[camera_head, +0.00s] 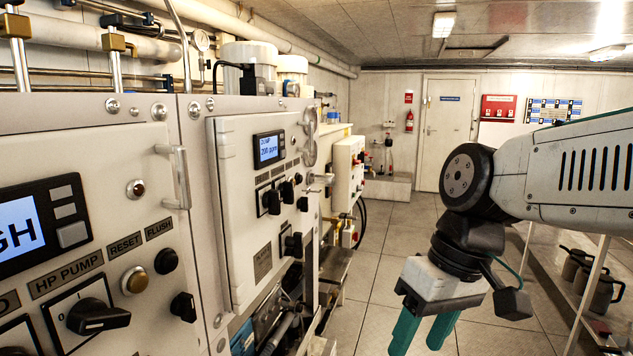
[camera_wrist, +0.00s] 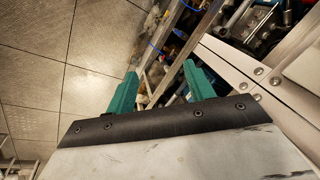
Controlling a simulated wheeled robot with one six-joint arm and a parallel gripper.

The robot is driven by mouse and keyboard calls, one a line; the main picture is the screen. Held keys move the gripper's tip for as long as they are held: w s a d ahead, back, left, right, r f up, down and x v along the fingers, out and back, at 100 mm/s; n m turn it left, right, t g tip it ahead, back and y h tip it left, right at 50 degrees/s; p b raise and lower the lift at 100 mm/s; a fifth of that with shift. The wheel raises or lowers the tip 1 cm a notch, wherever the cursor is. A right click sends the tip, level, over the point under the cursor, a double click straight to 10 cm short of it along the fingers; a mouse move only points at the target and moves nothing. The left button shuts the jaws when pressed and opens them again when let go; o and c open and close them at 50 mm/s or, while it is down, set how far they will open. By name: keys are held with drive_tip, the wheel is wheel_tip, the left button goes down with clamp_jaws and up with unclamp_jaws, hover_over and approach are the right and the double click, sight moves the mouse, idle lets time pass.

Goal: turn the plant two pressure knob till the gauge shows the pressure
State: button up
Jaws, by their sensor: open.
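The near control panel (camera_head: 90,165) fills the left of the head view. It carries a lit display (camera_head: 18,238), a large black HP PUMP knob (camera_head: 97,316) and smaller RESET and FLUSH buttons. A second panel (camera_head: 235,215) beyond it has a small lit display (camera_head: 268,149) and several black knobs (camera_head: 271,200). I cannot tell which knob is the plant two pressure knob. The fingers also show in the wrist view (camera_wrist: 160,92).
A rack (camera_head: 600,318) with several dark pots (camera_head: 603,292) stands at the right. Tiled floor (camera_head: 385,270) lies clear between it and the panels. Pipes and loose parts (camera_wrist: 255,30) lie low under the panels. A white door (camera_head: 444,132) is at the back.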

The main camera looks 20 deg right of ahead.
drive_tip(key=w+a+r+n+y, duration=0.2)
drive_tip(key=w+y, duration=0.1)
drive_tip(key=w, duration=0.3)
drive_tip(key=w+a+r+n+y, duration=0.1)
drive_tip(key=w+a+r+y, duration=0.1)
drive_tip(key=w, duration=0.5)
drive_tip(key=n+t+y, duration=0.4)
drive_tip(key=t+y, duration=0.3)
drive_tip(key=t, duration=0.2)
approach(333, 181)
drive_tip(key=x, duration=1)
drive_tip(key=shift+w+a, duration=0.15)
drive_tip(key=shift+w, duration=0.15)
drive_tip(key=c, duration=1)
